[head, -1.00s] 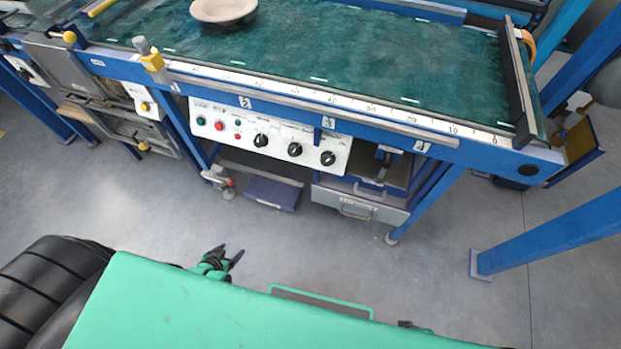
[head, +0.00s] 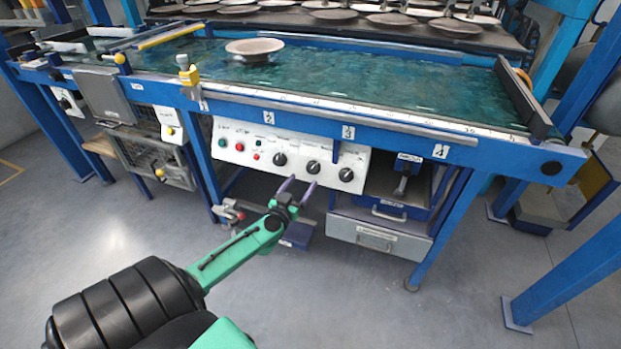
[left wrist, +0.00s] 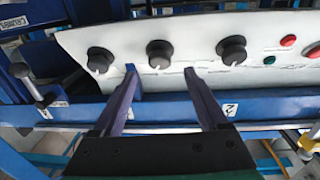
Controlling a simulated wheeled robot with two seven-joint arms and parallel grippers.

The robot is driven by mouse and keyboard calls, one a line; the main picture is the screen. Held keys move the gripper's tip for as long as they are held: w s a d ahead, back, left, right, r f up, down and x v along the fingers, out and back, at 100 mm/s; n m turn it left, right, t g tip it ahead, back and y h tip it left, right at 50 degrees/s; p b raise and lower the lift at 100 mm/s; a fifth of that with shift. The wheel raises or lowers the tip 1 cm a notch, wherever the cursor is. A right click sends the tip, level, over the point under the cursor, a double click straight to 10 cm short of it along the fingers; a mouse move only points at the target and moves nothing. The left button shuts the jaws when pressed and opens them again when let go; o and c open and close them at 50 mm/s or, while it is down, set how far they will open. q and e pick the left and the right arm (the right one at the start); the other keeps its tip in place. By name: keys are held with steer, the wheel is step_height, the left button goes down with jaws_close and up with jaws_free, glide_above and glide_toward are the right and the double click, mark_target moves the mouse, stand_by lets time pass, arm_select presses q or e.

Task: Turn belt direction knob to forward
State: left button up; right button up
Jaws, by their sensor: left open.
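A white control panel (head: 236,141) on the blue frame carries three black knobs in a row: a left knob (head: 280,159), a middle knob (head: 313,168) and a right knob (head: 345,174). Their labels are too small to read, so I cannot tell which is the belt direction knob. My left gripper (head: 298,186) is open and empty, just in front of and below the panel. In the left wrist view the panel appears upside down; the middle knob (left wrist: 160,53) lies beyond the gap between the open fingers (left wrist: 160,76), apart from them. My right gripper is not in view.
Above the panel runs the green belt (head: 370,80) with one plate (head: 255,48) on it. A grey drawer (head: 375,238) sits right of the panel, a wire cage (head: 145,150) to its left. Floor in front is clear.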

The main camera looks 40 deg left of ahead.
mark_target(311, 171)
arm_select(q)
steer(key=b+x, duration=0.1)
steer(key=x, duration=0.4)
steer(key=shift+w+f, duration=0.1)
steer(key=shift+f, duration=0.05)
steer(key=shift+w, duration=0.25)
jaws_close()
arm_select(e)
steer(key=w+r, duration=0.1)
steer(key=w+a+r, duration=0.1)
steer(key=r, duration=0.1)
